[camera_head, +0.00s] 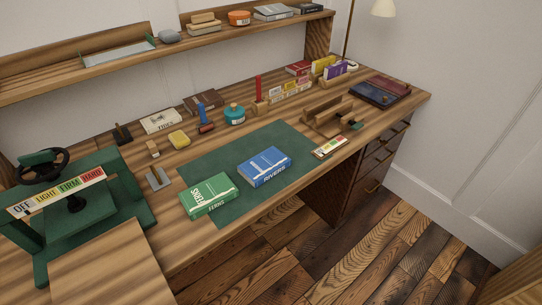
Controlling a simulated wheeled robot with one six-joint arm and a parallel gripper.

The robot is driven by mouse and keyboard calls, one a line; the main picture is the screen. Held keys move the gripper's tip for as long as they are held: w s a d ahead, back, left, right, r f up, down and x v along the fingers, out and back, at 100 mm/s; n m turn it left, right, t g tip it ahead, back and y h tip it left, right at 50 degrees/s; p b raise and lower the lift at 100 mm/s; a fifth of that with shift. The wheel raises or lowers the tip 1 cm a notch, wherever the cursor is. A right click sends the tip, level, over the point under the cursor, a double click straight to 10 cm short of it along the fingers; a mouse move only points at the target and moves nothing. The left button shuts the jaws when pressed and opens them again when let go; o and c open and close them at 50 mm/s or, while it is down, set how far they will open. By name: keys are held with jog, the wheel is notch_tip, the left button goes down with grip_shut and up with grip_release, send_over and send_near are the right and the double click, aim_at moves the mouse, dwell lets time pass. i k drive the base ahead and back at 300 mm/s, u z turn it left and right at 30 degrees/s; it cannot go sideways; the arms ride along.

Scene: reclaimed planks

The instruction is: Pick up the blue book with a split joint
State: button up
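A blue book (265,166) with "RIVERS" on its spine lies flat on the green mat (285,137) on the wooden desk. Its spine faces the front edge. The picture is too small to tell whether its joint is split. A green book (208,194) marked "FERNS" lies to its left, apart from it, also on the mat. My gripper is not in view.
A green press (75,205) with a wheel stands at the left. A wooden holder (330,112) and a coloured label strip (329,147) lie right of the mat. Dark blue books (373,94) lie at the far right. A shelf (180,48) runs above the desk's back.

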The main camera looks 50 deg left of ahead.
aim_at(261, 168)
jog(key=u, duration=0.55)
jog(key=i, duration=0.9)
jog(key=u, duration=1.25)
jog(key=i, duration=0.3)
jog(key=u, duration=0.15)
